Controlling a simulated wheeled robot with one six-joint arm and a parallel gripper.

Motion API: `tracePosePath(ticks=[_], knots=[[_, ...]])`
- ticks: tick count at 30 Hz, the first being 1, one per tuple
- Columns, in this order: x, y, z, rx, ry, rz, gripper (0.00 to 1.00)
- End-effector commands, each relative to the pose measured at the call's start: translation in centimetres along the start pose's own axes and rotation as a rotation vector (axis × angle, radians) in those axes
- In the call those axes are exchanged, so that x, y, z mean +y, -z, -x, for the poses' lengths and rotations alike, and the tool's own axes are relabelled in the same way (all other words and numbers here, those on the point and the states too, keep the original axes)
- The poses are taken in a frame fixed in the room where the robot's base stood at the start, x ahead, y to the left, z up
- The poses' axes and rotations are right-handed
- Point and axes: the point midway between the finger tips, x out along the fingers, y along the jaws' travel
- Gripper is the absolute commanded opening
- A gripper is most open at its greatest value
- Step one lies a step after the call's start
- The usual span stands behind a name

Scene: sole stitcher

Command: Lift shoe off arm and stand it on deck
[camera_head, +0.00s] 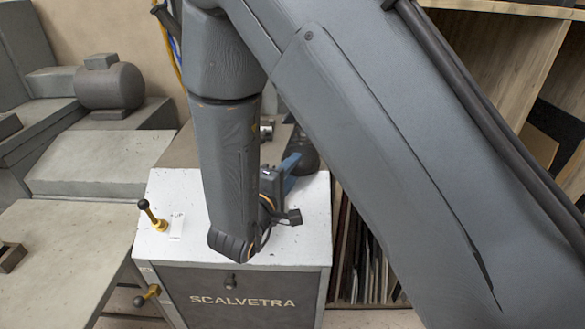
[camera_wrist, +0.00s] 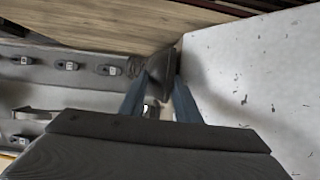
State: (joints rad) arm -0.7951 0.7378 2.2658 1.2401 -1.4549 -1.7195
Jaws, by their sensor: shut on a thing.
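The dark shoe (camera_head: 302,156) shows only in part behind my arm, near the back right of the machine's white deck (camera_head: 180,205). In the wrist view the dark brown shoe (camera_wrist: 160,66) is between the blue fingers of my gripper (camera_wrist: 160,98), which is shut on it. The deck (camera_wrist: 255,70) fills the right of that view. In the head view my gripper (camera_head: 290,166) is partly hidden by my arm. The machine's arm is hard to make out behind my arm. I cannot tell whether the shoe touches the arm or the deck.
A black-knobbed lever (camera_head: 152,215) stands on the deck's left, beside a small label (camera_head: 177,226). Another brass-mounted knob (camera_head: 147,295) juts from the machine's front left. A wooden shelf (camera_head: 495,55) stands at the right.

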Motion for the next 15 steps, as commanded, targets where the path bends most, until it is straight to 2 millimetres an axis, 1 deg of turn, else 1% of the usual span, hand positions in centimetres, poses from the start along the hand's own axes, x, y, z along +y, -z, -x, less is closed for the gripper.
tracePosePath(ticks=[15], knots=[[-0.56,-0.01,-0.03,0.000,0.000,0.000,0.00]])
